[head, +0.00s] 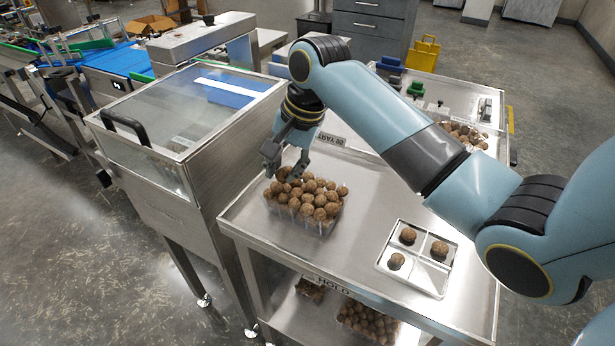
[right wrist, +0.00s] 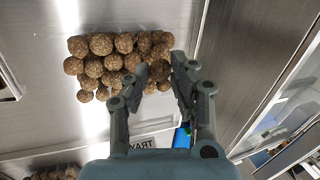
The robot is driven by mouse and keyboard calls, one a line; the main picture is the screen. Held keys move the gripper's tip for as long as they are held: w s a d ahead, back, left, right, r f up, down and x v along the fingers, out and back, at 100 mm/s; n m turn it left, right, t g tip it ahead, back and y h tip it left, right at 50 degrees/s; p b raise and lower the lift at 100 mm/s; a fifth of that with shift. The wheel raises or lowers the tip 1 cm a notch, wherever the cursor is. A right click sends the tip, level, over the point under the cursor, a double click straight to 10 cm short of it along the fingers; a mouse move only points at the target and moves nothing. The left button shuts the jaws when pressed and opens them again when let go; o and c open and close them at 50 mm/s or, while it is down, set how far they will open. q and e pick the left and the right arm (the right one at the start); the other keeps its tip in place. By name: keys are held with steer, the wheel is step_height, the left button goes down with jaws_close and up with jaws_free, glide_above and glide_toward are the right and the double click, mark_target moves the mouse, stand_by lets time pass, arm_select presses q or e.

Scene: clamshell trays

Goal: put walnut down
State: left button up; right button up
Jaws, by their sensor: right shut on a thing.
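A clear tray (head: 318,227) heaped with brown walnuts (head: 306,199) stands on the left part of the steel table. My right gripper (head: 284,168) points down over the back left of this heap. In the right wrist view the gripper (right wrist: 158,88) is shut on a walnut (right wrist: 159,70) at the heap's edge; whether it touches its neighbours I cannot tell. A four-compartment tray (head: 411,279) at the table's front right holds three walnuts, one each in three compartments; its front right compartment is empty. My left gripper is out of view.
A steel machine with a glass lid (head: 192,112) stands close to the table's left side. More walnuts (head: 465,133) lie in a container at the back right. A lower shelf holds another walnut tray (head: 368,322). The steel table top (head: 355,205) between the two trays is clear.

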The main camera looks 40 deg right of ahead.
steer(key=d+r+p, duration=0.1)
steer(key=d, duration=0.1)
glide_above(291, 201)
steer(key=shift+m, duration=0.4)
steer(key=f, duration=0.4)
steer(key=shift+s+d+f, duration=0.2)
steer(key=shift+s, duration=0.2)
step_height(291, 201, down, 6)
steer(key=shift+r, duration=0.25)
steer(key=shift+f, duration=0.25)
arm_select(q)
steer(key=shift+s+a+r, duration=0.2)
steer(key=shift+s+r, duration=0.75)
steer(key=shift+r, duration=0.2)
arm_select(e)
steer(key=o, duration=0.5)
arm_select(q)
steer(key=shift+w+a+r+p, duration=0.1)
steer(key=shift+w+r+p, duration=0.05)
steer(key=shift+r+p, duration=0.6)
arm_select(e)
steer(key=v, duration=1.2)
steer(key=shift+s+a, duration=0.1)
